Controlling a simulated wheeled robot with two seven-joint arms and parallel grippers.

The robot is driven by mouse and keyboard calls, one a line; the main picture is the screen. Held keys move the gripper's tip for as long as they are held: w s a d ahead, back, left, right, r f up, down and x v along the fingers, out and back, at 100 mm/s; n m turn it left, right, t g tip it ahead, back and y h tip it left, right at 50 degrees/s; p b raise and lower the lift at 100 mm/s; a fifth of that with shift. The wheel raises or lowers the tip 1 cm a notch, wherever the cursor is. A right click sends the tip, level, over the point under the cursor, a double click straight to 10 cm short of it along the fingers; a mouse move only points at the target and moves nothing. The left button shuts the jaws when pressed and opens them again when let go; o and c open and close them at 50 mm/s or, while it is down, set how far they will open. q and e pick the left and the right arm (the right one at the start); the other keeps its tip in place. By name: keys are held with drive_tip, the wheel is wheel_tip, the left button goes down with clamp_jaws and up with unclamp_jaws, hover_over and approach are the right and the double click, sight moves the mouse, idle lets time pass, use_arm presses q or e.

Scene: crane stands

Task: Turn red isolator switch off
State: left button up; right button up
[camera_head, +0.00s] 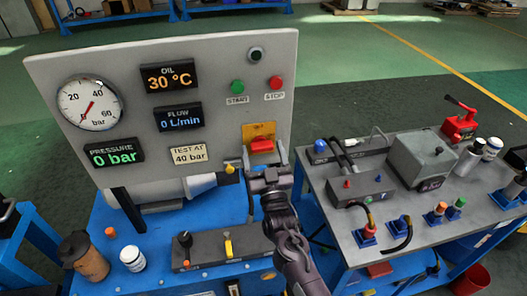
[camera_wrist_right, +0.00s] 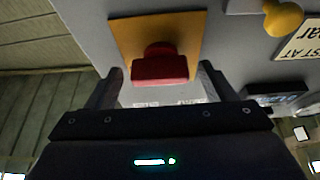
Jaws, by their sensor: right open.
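The red isolator switch (camera_head: 262,145) is a red handle on a yellow plate (camera_head: 258,130) at the lower right of the grey panel (camera_head: 215,100). In the right wrist view the red handle (camera_wrist_right: 160,67) sits between my fingers, crosswise on its yellow plate (camera_wrist_right: 185,28). My right gripper (camera_head: 264,160) is open just below the handle, with one finger on each side. It also shows in the right wrist view (camera_wrist_right: 160,85); I cannot tell whether the fingers touch the handle. My left gripper is not in view.
A yellow knob (camera_head: 230,169) stands left of my right gripper. A green start button (camera_head: 237,87) and a red stop button (camera_head: 276,82) are above. The right bench (camera_head: 330,188) holds a grey box (camera_head: 422,160) and several fittings. A brown bottle (camera_head: 84,257) stands at left.

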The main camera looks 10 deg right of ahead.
drive_tip(key=shift+c, duration=0.3)
drive_tip(key=c, duration=0.9)
drive_tip(key=shift+n, duration=0.5)
drive_tip(key=n+y, duration=0.1)
drive_tip(key=n, duration=0.1)
drive_tip(key=n+y+p, duration=0.1)
drive_tip(key=n+y, duration=0.1)
drive_tip(key=n, duration=0.1)
drive_tip(key=shift+d+r+g, duration=0.1)
drive_tip(key=shift+d+g, duration=0.05)
drive_tip(key=shift+g, duration=0.15)
drive_tip(key=n+y+p, duration=0.1)
drive_tip(key=n, duration=0.2)
drive_tip(key=n+g+y, duration=0.1)
drive_tip(key=n, duration=0.2)
drive_tip(key=shift+d+r+g+y+p, duration=0.1)
drive_tip(key=shift+g+y+p, duration=0.2)
drive_tip(key=shift+y+p, duration=0.1)
drive_tip(key=n+g+p, duration=0.1)
drive_tip(key=n, duration=0.2)
drive_tip(key=n+g+y+p, duration=0.1)
drive_tip(key=n, duration=0.2)
drive_tip(key=shift+r+n, duration=0.2)
drive_tip(key=shift+n, duration=0.2)
drive_tip(key=shift+n+g+p, duration=0.85)
drive_tip(key=shift+n+g, duration=0.05)
drive_tip(key=shift+n, duration=0.9)
drive_tip(key=shift+f, duration=0.1)
